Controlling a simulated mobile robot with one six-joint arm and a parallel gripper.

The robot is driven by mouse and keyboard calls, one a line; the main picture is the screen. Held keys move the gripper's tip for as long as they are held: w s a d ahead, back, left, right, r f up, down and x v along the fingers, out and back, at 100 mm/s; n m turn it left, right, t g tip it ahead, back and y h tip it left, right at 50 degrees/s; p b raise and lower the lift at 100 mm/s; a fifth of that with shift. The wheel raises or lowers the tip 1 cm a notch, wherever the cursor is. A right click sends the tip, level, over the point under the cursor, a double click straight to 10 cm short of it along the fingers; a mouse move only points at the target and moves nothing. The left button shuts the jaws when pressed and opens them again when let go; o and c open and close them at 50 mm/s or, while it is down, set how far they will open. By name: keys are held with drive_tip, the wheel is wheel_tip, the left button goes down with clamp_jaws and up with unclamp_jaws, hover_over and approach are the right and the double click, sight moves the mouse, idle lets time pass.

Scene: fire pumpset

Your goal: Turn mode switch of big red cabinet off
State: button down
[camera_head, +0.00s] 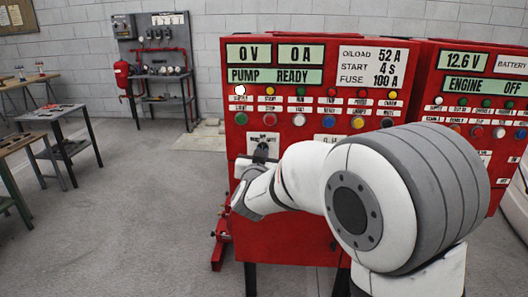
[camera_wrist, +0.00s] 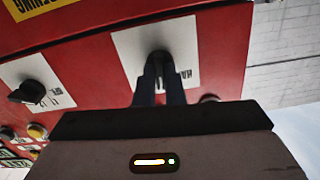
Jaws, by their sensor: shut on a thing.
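The big red cabinet (camera_head: 238,140) stands in the middle of the head view, with displays reading 0 V, 0 A and PUMP READY. My gripper (camera_head: 262,153) is at the lower left of its front panel, just under a white label. In the wrist view my gripper (camera_wrist: 159,78) has its two dark fingers close together, shut on the dark knob of the mode switch (camera_wrist: 160,54). The knob sits on a white plate (camera_wrist: 186,38) with lettering partly hidden. The fingers cover most of the knob, so its exact angle cannot be told.
A second black rotary knob (camera_wrist: 28,92) is on another white plate in the wrist view. Coloured buttons (camera_head: 327,122) line the panel above my arm. Another red cabinet (camera_head: 470,90) adjoins at the right. Tables (camera_head: 62,143) stand at the left, with free floor between.

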drive_tip(key=shift+f+n, duration=0.1)
drive_tip(key=shift+n, duration=0.5)
drive_tip(key=shift+f, duration=0.1)
drive_tip(key=c, duration=1.5)
unclamp_jaws()
drive_tip(key=s, duration=0.7)
drive_tip(key=shift+s+a, duration=0.1)
drive_tip(key=shift+s, duration=0.3)
